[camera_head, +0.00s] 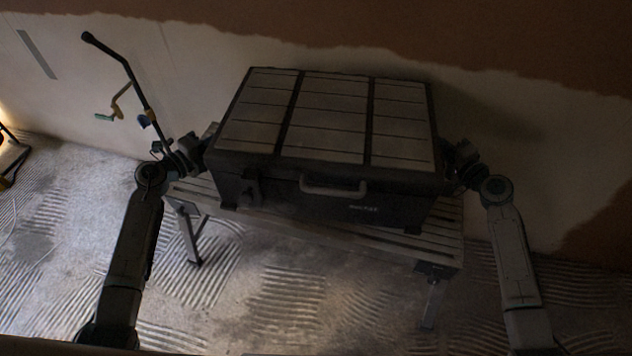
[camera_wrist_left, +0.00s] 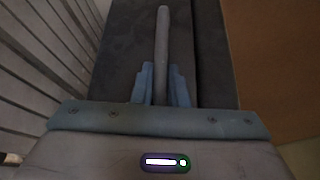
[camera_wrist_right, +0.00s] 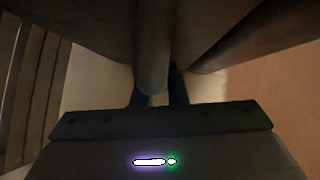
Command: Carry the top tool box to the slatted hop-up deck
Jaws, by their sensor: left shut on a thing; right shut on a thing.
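The tool box (camera_head: 330,205) is large and dark, with a ribbed grey lid and a front handle. In the head view it is over the slatted hop-up deck (camera_head: 440,229); I cannot tell whether it touches the slats. My left gripper (camera_head: 205,150) is at the box's left end. In the left wrist view its fingers (camera_wrist_left: 164,85) are shut around a grey bar handle (camera_wrist_left: 162,40). My right gripper (camera_head: 446,170) is at the right end. In the right wrist view its fingers (camera_wrist_right: 158,88) are shut on a similar bar (camera_wrist_right: 152,60). Both fingertips are largely hidden in the head view.
The deck stands on folding legs (camera_head: 190,235) on a ridged, dusty floor (camera_head: 285,300). A part-plastered wall (camera_head: 500,120) is close behind. A black wand-like tool (camera_head: 130,80) leans at the wall on the left. The floor in front is clear.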

